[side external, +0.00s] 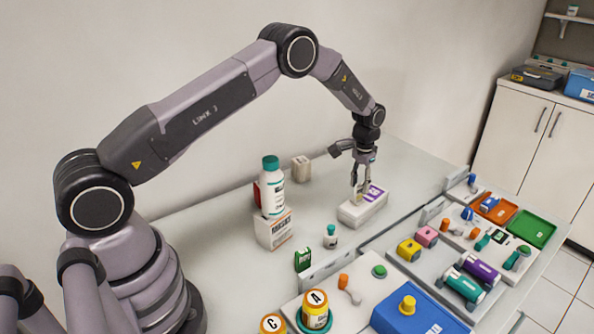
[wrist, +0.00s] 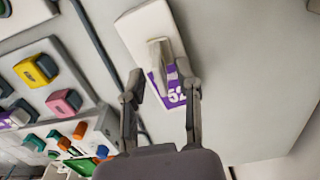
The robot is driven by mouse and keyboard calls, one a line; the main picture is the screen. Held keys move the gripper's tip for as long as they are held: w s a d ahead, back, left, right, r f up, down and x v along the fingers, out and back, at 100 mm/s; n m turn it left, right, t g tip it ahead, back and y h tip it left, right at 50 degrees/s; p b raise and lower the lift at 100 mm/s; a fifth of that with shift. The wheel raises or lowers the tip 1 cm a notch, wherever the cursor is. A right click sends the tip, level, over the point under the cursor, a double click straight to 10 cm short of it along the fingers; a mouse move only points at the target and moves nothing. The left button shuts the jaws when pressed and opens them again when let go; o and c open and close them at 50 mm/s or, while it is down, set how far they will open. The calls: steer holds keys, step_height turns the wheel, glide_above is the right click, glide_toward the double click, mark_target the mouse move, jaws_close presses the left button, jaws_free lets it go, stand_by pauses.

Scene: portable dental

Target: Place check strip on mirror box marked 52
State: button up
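The mirror box marked 52 (side external: 351,213) is a white box with a purple label, lying on the pale worktop. In the wrist view the box (wrist: 144,25) shows its purple label with a white 52. A narrow beige piece, apparently the check strip (wrist: 159,52), is over the top of the box beside the number. Whether it touches the box is hard to tell. My gripper (wrist: 160,82) is right above the box, with its fingers apart on either side of the strip. Purple label shows between the strip and the right finger. In the side view my gripper (side external: 362,180) points down at the box.
A white bottle with a green cap (side external: 271,190) stands on a carton (side external: 274,230) left of the box. A small vial (side external: 330,237) and a green box (side external: 303,259) stand in front. Trays with coloured parts fill the right side.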

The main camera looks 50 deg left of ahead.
mark_target(357, 185)
steer(key=s+r+t, duration=0.1)
steer(key=s+r, duration=0.3)
steer(key=r, duration=0.5)
steer(key=s+r, duration=0.3)
steer(key=r, duration=0.6)
steer(key=s+r+t, duration=0.1)
steer(key=s+r, duration=0.3)
steer(key=r, duration=0.5)
steer(key=s+d+r+t, duration=0.15)
steer(key=s+r, duration=0.55)
steer(key=s, duration=0.7)
steer(key=s+f+t, duration=0.2)
steer(key=s, duration=1.3)
steer(key=shift+s, duration=0.4)
